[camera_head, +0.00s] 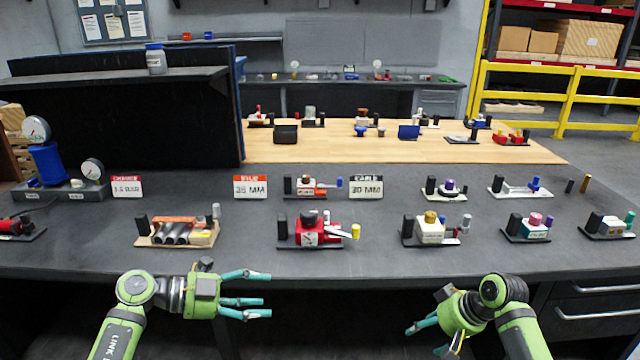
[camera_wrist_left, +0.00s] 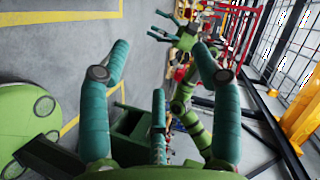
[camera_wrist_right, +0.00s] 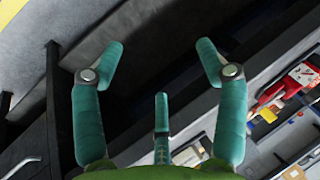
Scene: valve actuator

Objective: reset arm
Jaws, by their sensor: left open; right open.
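My left gripper (camera_head: 262,294) is open and empty in front of the workbench's front edge, its teal fingers pointing right. In the left wrist view its fingers (camera_wrist_left: 158,75) are spread with nothing between them. My right gripper (camera_head: 425,337) is open and empty, lower and to the right, its fingers pointing left and down. In the right wrist view its fingers (camera_wrist_right: 150,75) are spread, with the dark bench front behind them. A red valve actuator (camera_head: 312,232) with a yellow-tipped lever sits on the bench between and beyond the grippers, touching neither.
The dark workbench (camera_head: 370,262) carries several small valve assemblies, including a cream one (camera_head: 432,230) and one with grey cylinders (camera_head: 178,232). Gauges (camera_head: 36,130) stand at the left. Label cards (camera_head: 251,187) stand farther back. A drawer handle (camera_head: 595,313) shows at lower right.

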